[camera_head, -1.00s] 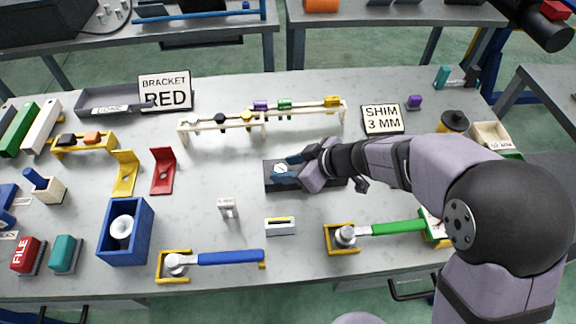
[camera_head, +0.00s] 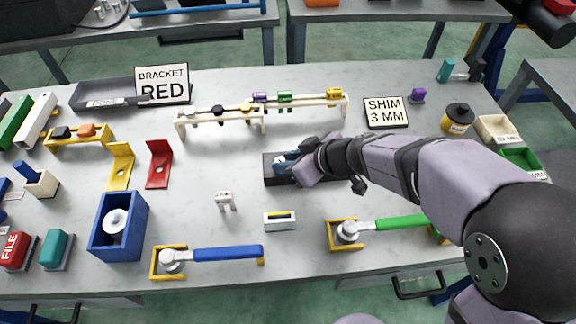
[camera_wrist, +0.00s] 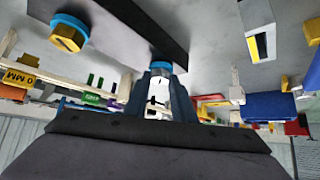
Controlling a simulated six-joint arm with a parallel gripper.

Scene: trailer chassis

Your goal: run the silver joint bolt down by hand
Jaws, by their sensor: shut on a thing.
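The silver joint bolt (camera_wrist: 158,82) shows in the wrist view between the two blue fingers of my gripper (camera_wrist: 160,95), which is shut on it. A blue ring (camera_wrist: 161,65) sits at its end against a dark bar (camera_wrist: 140,22). I cannot tell how far the bolt is in. In the head view my gripper (camera_head: 285,162) is at the dark block (camera_head: 271,178) in the middle of the table, and its fingers and wrist hide the bolt. A gold bolt with a blue ring (camera_wrist: 68,33) stands beside the bar in the wrist view.
A cream rack (camera_head: 215,116) with coloured clips stands behind the block. In front are a small silver block (camera_head: 280,222), a blue-handled wrench (camera_head: 225,254) and a green-handled wrench (camera_head: 395,223). A blue box (camera_head: 118,235) stands at front left. Bare table lies around the block.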

